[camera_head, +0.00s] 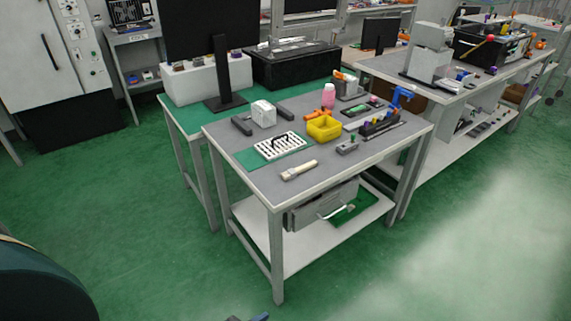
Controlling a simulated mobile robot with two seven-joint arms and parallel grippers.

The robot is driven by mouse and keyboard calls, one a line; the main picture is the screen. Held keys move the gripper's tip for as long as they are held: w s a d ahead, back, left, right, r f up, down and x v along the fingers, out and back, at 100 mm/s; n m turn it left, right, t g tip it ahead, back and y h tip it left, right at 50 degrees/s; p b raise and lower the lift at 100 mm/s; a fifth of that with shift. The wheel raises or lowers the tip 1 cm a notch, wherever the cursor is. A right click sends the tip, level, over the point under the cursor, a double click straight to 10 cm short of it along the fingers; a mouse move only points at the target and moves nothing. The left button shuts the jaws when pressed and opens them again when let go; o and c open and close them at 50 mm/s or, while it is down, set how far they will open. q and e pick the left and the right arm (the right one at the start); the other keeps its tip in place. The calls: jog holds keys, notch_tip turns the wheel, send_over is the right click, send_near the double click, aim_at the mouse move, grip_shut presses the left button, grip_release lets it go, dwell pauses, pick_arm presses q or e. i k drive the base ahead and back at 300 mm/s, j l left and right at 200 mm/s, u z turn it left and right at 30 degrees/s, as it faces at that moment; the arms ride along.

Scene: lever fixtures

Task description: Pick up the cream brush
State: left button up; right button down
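The cream brush (300,170) lies flat near the front edge of a grey-topped workbench (330,178). It is slanted, with its right end farther back. Nothing touches it from above. Neither of my grippers can be made out in this view. A small dark and blue part shows at the bottom edge, too cut off to identify.
Behind the brush are a white perforated tray (281,146), a yellow bin (324,128), a small grey fixture (347,147) and a pink bottle (328,95). Green floor in front is clear.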

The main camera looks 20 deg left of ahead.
aim_at(291, 173)
jog(key=i+j, duration=0.1)
jog(key=j, duration=0.35)
jog(key=i+j, duration=0.15)
jog(key=j, duration=0.35)
jog(key=i+j, duration=0.1)
jog(key=j, duration=0.35)
jog(key=i+j, duration=0.1)
jog(key=j, duration=0.35)
jog(key=i+j, duration=0.15)
jog(key=j, duration=0.35)
jog(key=i+j, duration=0.1)
jog(key=j, duration=0.35)
jog(key=i+j, duration=0.15)
jog(key=j, duration=0.3)
jog(key=j+z, duration=0.7)
jog(key=z, duration=0.15)
jog(key=i, duration=0.05)
